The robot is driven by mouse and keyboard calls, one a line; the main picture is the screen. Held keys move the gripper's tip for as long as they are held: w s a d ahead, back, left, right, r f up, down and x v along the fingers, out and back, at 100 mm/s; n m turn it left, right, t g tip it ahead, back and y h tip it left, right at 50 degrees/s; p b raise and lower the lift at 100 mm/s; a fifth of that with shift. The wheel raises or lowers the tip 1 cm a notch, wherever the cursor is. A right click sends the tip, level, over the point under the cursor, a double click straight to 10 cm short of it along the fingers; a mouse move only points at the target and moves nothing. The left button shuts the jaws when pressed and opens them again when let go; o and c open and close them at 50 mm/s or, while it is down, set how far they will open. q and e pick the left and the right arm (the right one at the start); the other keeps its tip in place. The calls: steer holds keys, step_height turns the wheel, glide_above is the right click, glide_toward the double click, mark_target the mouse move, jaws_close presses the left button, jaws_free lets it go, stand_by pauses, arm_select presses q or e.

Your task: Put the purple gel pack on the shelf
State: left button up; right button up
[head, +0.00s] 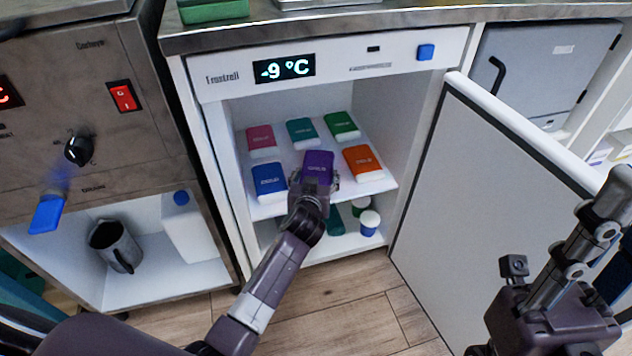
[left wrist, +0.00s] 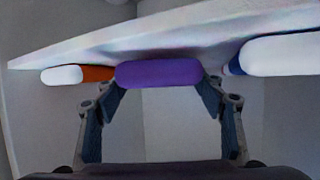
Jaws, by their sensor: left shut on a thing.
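The purple gel pack (head: 318,166) is in my left gripper (head: 315,186), which is shut on it inside the open freezer. It is at the front of the upper shelf (head: 373,187), between the blue pack (head: 269,181) and the orange pack (head: 362,160). In the left wrist view the purple pack (left wrist: 158,73) sits between both fingers (left wrist: 160,90), close against the shelf (left wrist: 190,28). I cannot tell whether it rests on the shelf.
Pink (head: 261,139), teal (head: 301,131) and green (head: 341,124) packs lie behind on the same shelf. The open freezer door (head: 490,190) bounds the right side. A steel machine (head: 90,100) stands left.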

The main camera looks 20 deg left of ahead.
arm_select(q)
steer(key=shift+f, duration=0.4)
steer(key=shift+r, duration=0.1)
steer(key=o, duration=1.4)
steer(key=shift+o, duration=0.2)
steer(key=shift+s, duration=0.1)
